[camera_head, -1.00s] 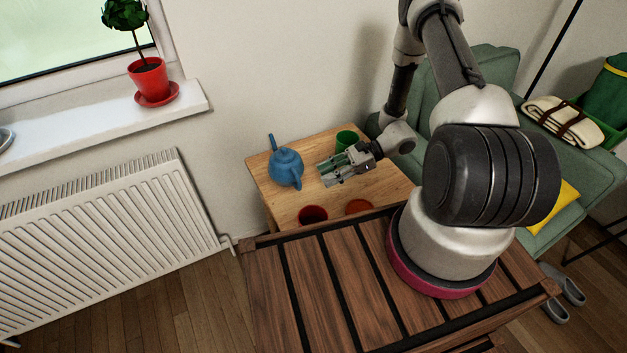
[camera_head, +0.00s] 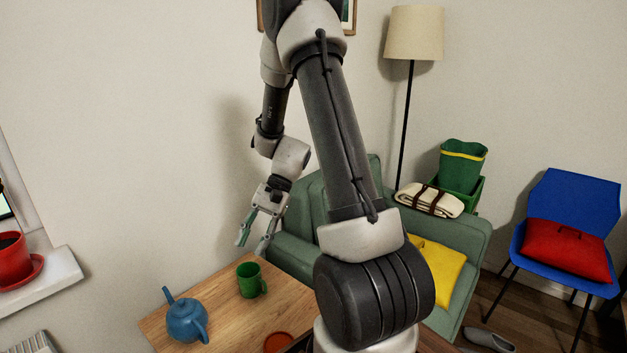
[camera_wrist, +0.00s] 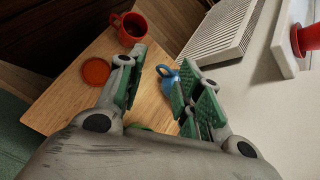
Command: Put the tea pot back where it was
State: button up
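The blue tea pot (camera_head: 186,318) stands upright on the small wooden table (camera_head: 226,300). Its spout points up and to the left in the head view. My gripper (camera_head: 254,240) is open and empty. It is raised above the table, up and to the right of the tea pot and apart from it. In the wrist view the tea pot (camera_wrist: 168,80) shows on the table beyond my gripper (camera_wrist: 160,90), partly hidden behind the right finger.
A green mug (camera_head: 250,280) stands to the right of the tea pot. A red mug (camera_wrist: 131,28) and an orange-red round piece (camera_wrist: 96,71) are on the same table. A green armchair (camera_head: 295,250) is behind. The windowsill (camera_head: 50,283) with a red pot is at left.

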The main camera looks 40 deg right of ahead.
jog(key=s+d+r+n+t+h, duration=0.3)
jog(key=s+r+n+h, duration=0.1)
jog(key=s+r, duration=0.4)
jog(key=s+d+r+n+t+h, duration=0.3)
jog(key=s+r, duration=0.5)
jog(key=r, duration=0.4)
jog(key=n+h, duration=0.1)
jog(key=n, duration=0.1)
jog(key=shift+r+n+t+h, duration=0.3)
jog(key=shift+r+n, duration=0.1)
jog(key=shift+s+d, duration=0.1)
jog(key=shift+d, duration=0.05)
